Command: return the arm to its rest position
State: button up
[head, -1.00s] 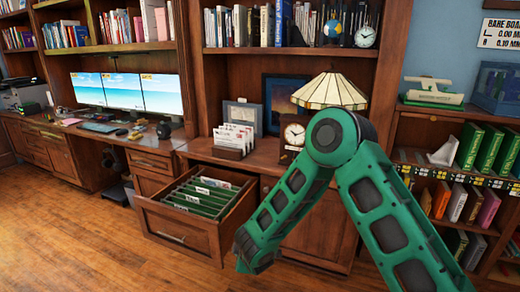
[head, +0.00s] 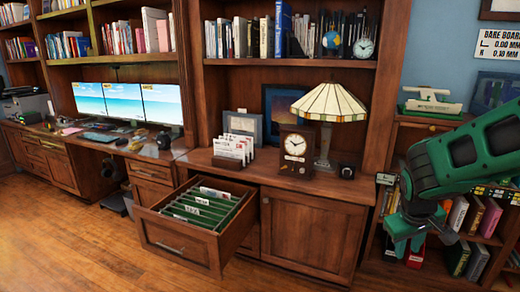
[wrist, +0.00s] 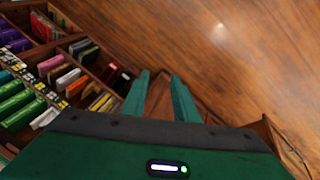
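My green arm is at the right of the head view, folded in front of the right bookcase. My gripper (head: 405,242) points down there, beside the low shelves. In the wrist view my gripper (wrist: 160,88) shows two green fingers standing apart with nothing between them. Wood floor and the edge of a wooden cabinet show past the fingers. The file drawer (head: 178,243) is pulled out and holds green hanging folders (head: 200,205). My gripper is well to the right of the drawer and apart from it.
The right bookcase (wrist: 62,45) with books is close to my gripper. A stained-glass lamp (head: 330,103), a clock (head: 295,145) and a letter holder (head: 233,150) stand on the counter. Wood floor (head: 90,245) is clear at the left front.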

jog(key=s+d+r+m+g+y, duration=0.1)
jog(key=s+m, duration=0.3)
jog(key=s, duration=0.8)
jog(key=s+d+r+m+g+y, duration=0.1)
jog(key=s+r+m+g+y, duration=0.1)
jog(key=s, duration=1)
jog(key=shift+r+m+y, duration=0.3)
jog(key=shift+r+m, duration=0.35)
jog(key=shift+m, duration=0.25)
jog(key=shift+w+f, duration=0.25)
jog(key=shift+w, duration=0.3)
